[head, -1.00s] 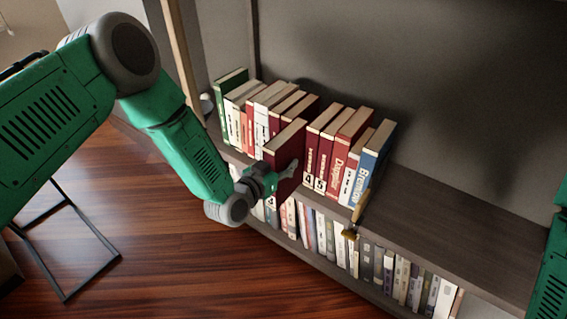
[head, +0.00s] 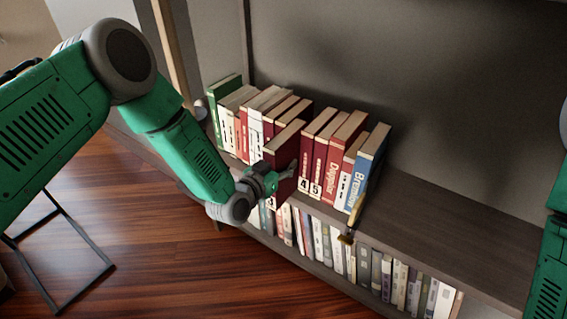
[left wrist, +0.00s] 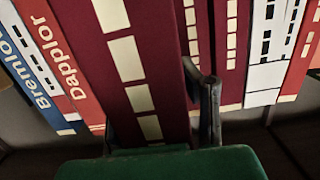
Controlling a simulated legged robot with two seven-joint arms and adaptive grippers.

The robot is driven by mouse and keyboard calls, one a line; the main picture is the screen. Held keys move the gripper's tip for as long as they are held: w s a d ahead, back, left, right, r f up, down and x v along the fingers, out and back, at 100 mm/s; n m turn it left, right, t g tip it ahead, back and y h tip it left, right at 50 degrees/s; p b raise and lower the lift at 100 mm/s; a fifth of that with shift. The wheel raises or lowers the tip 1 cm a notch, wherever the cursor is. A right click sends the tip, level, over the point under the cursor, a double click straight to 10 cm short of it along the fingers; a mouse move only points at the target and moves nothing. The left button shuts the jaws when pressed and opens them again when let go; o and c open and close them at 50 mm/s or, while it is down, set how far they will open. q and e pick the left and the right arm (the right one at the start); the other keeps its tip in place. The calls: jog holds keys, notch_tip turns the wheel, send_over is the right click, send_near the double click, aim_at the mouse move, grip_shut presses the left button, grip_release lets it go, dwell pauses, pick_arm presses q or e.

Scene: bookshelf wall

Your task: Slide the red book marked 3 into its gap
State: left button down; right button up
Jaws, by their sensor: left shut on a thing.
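The dark red book (head: 284,146) stands upright in the row, between the thinner red books on its left and the red book marked 4 (head: 308,160) on its right. Its spine still juts out toward me past its neighbours. A label with a 3 shows low on it, partly covered. My left gripper (head: 276,182) is shut on the lower part of this book. In the left wrist view the book (left wrist: 125,60) fills the middle, with a dark finger on each side of it (left wrist: 158,128). My right gripper is out of view.
Books marked 4 and 5, Dapplor (head: 340,155) and a blue Bremlow book (head: 368,165) stand to the right. A gold bookend (head: 347,237) sits at the shelf's front edge. The shelf board (head: 440,235) right of it is clear. More books fill the shelf below.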

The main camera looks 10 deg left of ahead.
pick_arm(q)
jog(key=shift+w+r, duration=0.15)
jog(key=shift+w, duration=0.05)
jog(key=shift+r+b+x, duration=0.1)
jog(key=shift+b+x, duration=0.25)
jog(key=shift+x, duration=0.35)
jog(key=shift+r+b+x, duration=0.15)
jog(key=shift+b+x, duration=0.2)
jog(key=shift+x, duration=0.4)
jog(key=shift+f, duration=0.2)
jog(key=c, duration=1)
grip_release()
jog(key=shift+s+f, duration=0.2)
jog(key=v, duration=1.1)
jog(key=shift+s, duration=0.3)
